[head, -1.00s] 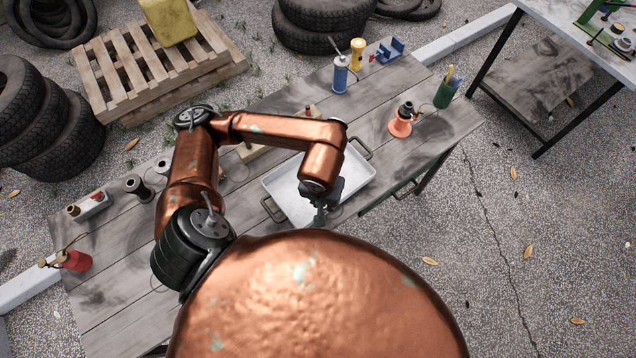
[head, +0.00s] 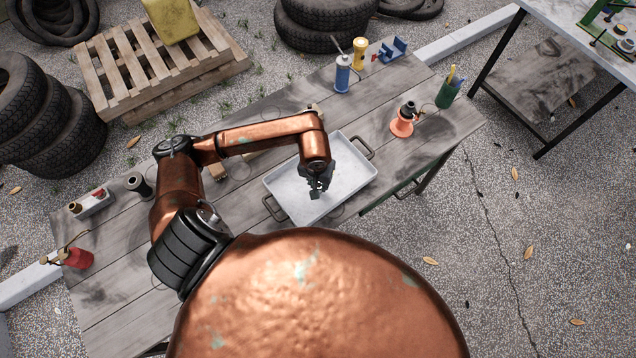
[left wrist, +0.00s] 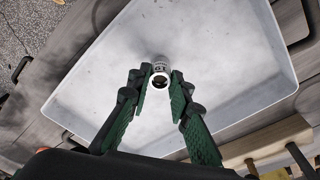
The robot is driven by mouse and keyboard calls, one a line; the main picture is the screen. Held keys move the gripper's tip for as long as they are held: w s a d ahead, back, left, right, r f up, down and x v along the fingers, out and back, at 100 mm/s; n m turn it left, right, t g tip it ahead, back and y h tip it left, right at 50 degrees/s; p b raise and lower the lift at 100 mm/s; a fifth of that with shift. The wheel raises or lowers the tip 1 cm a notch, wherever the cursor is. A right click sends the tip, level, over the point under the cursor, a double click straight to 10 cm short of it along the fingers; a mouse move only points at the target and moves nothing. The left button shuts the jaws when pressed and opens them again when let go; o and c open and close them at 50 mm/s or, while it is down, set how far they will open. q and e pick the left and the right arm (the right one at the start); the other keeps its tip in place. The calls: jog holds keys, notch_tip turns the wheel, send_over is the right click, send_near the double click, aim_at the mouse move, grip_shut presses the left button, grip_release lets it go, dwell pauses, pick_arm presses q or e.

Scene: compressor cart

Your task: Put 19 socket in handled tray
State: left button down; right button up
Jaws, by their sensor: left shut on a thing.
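The handled tray (head: 343,185) is a pale grey, shallow metal tray with a dark handle at each end, lying on the wooden table. My left gripper (head: 316,190) is over the tray's interior. In the left wrist view my left gripper (left wrist: 160,92) has its green-padded fingers closed on a small silver socket (left wrist: 160,67), with the tray floor (left wrist: 215,45) beyond it. The socket's dark open end faces the camera; its size marking cannot be read. Whether it touches the tray floor I cannot tell. My right gripper is not in view.
On the table (head: 120,270) stand a blue bottle (head: 342,75), a yellow torch-like item (head: 360,53), an orange funnel-shaped item (head: 402,122), a green cup (head: 447,93) and a red can (head: 77,258). A wooden block lies behind my arm.

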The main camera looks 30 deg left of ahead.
pick_arm(q)
jog(key=shift+f, duration=0.2)
jog(key=shift+f, duration=0.1)
jog(key=c, duration=1.8)
grip_release()
jog(key=shift+o, duration=0.2)
jog(key=shift+r, duration=0.5)
notch_tip(320, 180, up, 11)
jog(key=s, duration=0.1)
jog(key=shift+s+d+r, duration=0.2)
